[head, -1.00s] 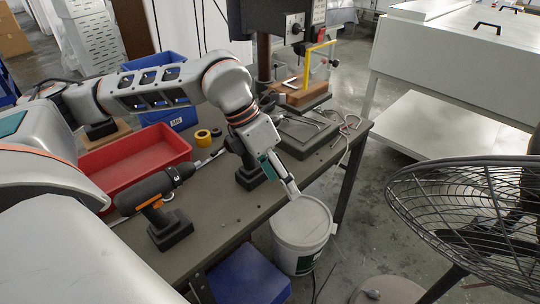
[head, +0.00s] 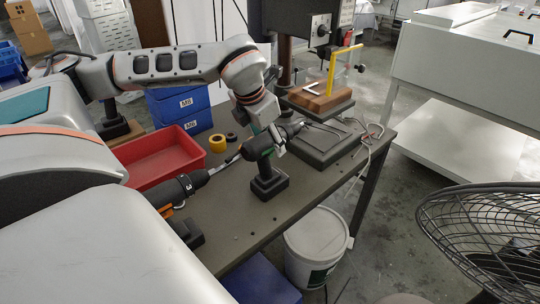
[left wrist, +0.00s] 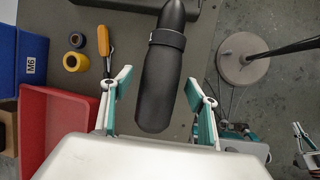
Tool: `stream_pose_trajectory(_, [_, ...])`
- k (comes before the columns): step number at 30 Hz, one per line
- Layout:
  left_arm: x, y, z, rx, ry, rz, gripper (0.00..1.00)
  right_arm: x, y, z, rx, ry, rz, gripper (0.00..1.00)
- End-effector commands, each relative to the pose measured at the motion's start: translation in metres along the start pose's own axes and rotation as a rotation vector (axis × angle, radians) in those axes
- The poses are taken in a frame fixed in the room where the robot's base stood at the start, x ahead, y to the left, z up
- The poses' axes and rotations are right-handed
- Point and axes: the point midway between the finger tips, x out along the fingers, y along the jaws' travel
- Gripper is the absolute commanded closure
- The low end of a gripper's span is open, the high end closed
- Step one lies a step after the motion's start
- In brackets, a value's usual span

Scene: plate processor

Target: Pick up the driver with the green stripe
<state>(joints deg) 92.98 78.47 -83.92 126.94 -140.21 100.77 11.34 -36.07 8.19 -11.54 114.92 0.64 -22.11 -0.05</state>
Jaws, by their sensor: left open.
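A dark driver (head: 269,172) stands upright on its battery base on the table, with a green area near its upper body. In the left wrist view its black body (left wrist: 162,85) runs between my fingers, nose toward the top. My left gripper (head: 272,140) is open, over the driver's body, with one finger on each side; a gap shows beside the body. It also shows in the left wrist view (left wrist: 158,80). A second driver with an orange part (head: 180,192) stands nearer, partly hidden by my arm. A teal-and-white gripper (left wrist: 306,140), seemingly my right, shows small at the right edge.
A red bin (head: 150,170), blue bins (head: 188,128) and yellow tape (head: 217,143) lie to the left. A machine with a wooden block (head: 320,97) stands behind right. A white bucket (head: 316,238) stands below the table's front edge; a fan (head: 480,225) is at right.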

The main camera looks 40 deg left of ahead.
Motion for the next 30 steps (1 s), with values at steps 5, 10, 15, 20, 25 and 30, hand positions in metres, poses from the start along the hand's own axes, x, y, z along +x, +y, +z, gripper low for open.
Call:
stream_pose_trajectory(5, [0.022, 0.0, -0.001, 0.0, 0.002, -0.001, 0.41, 0.002, 0.0, 0.004, -0.003, -0.003, 0.001, 1.0])
stream_pose_trajectory(10, [0.025, 0.0, 0.0, -0.001, -0.001, -0.001, 0.41, 0.002, 0.001, 0.003, -0.004, -0.002, 0.002, 1.0])
stream_pose_trajectory(15, [0.024, 0.0, 0.0, 0.0, -0.001, -0.001, 0.54, 0.002, 0.001, 0.003, -0.004, -0.002, 0.003, 1.0])
stream_pose_trajectory(20, [0.024, 0.0, 0.0, 0.0, -0.001, -0.001, 0.95, 0.001, 0.0, 0.003, -0.002, -0.002, 0.002, 1.0])
stream_pose_trajectory(25, [0.022, 0.001, 0.003, 0.0, -0.009, 0.0, 1.0, 0.0, -0.001, 0.004, 0.0, -0.005, 0.001, 1.0])
stream_pose_trajectory(30, [0.021, 0.001, 0.003, 0.0, -0.008, 0.0, 1.0, -0.001, -0.002, 0.006, 0.002, -0.008, -0.001, 1.0])
